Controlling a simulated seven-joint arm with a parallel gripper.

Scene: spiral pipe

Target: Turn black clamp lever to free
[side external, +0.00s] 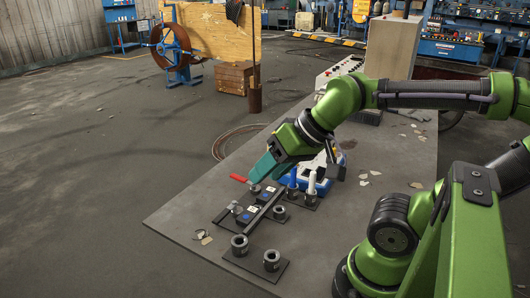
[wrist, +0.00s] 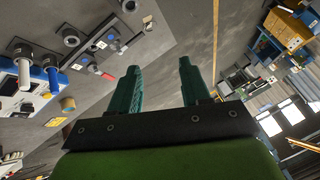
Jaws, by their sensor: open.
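My gripper (side external: 256,176) has teal fingers and hangs over the far side of the grey table, angled down to the left. In the wrist view my gripper (wrist: 158,66) is open, with nothing between its fingers. A red lever (side external: 239,178) shows just left of the fingertips; I cannot tell if they touch. Its red end also shows in the wrist view (wrist: 108,76), left of the fingers. A black bar-like clamp part (side external: 265,211) lies below the fingers, beside blue-marked blocks (side external: 245,217). I cannot make out a separate black lever or its position.
Blue-handled (side external: 293,178) and white-handled (side external: 312,182) upright parts stand right of the fingers, close to the blue-and-white unit. The table (side external: 185,220) is bare at the left corner.

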